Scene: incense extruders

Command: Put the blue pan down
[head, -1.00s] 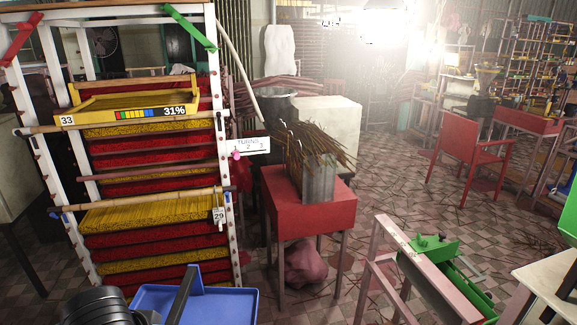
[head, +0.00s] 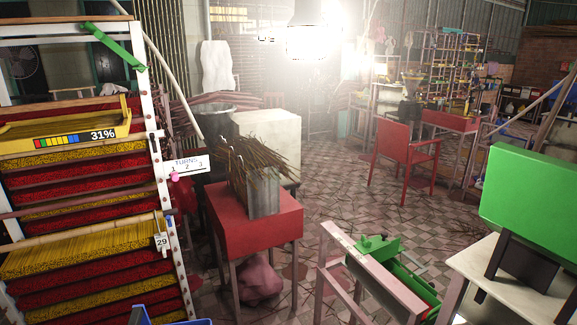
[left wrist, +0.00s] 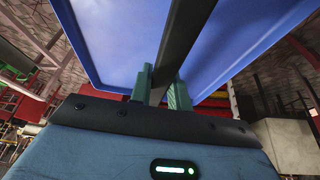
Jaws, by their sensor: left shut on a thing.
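The blue pan (left wrist: 110,40) fills the upper part of the left wrist view, and only a small blue edge of it (head: 190,322) shows at the bottom of the head view. A dark bar, which looks like its handle (left wrist: 186,40), runs between the teal fingers of my left gripper (left wrist: 163,88). The left gripper is shut on it and holds the pan. The far end of the pan is cut off by the frame. My right gripper is in neither view.
A rack (head: 158,150) with red and yellow incense trays stands at the left. A red table (head: 255,225) holds a metal bin of sticks. Tiled floor (head: 350,195) lies between.

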